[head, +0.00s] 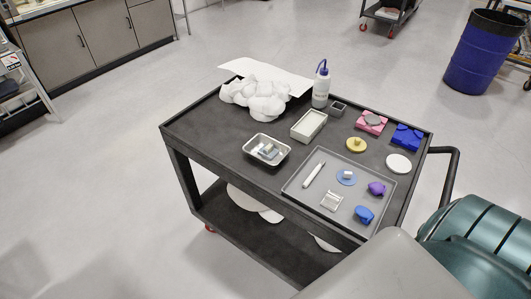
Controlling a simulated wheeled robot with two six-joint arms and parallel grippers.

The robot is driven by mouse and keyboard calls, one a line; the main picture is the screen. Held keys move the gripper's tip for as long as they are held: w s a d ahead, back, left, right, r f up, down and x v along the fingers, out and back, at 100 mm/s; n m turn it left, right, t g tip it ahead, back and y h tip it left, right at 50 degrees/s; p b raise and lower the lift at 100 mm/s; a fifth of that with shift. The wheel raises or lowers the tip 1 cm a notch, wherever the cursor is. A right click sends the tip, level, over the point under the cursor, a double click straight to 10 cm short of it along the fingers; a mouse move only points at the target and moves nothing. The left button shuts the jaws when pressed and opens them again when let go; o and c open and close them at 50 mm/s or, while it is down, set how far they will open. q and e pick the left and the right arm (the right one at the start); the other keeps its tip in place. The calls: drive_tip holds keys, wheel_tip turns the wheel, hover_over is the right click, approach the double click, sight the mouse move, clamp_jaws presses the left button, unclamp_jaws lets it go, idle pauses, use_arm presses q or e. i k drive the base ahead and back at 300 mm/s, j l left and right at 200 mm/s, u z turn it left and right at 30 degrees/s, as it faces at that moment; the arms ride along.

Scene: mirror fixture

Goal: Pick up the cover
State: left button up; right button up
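Several small parts that could include the cover are on the black cart (205,130); I cannot tell which one it is. A yellow round piece with a knob (356,145) and a white disc (398,164) lie on the cart top. A grey tray (296,187) holds a white pen-like stick (314,174), a light-blue disc (346,182) with a small pale piece on it, a purple knob-like piece (377,188), a blue piece (364,214) and a clear or silvery square piece (332,201). Neither of my grippers is in view.
A pink fixture (371,118) with a grey round part and a blue fixture (406,138) sit at the back right. A metal pan (250,154), beige tray (309,121), small grey box (338,107), wash bottle (321,85) and crumpled white cloth (265,105) crowd the top. The left corner is clear.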

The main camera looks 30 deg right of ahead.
sight(355, 144)
drive_tip(key=k+l+z, duration=0.1)
drive_tip(key=z, duration=1.7)
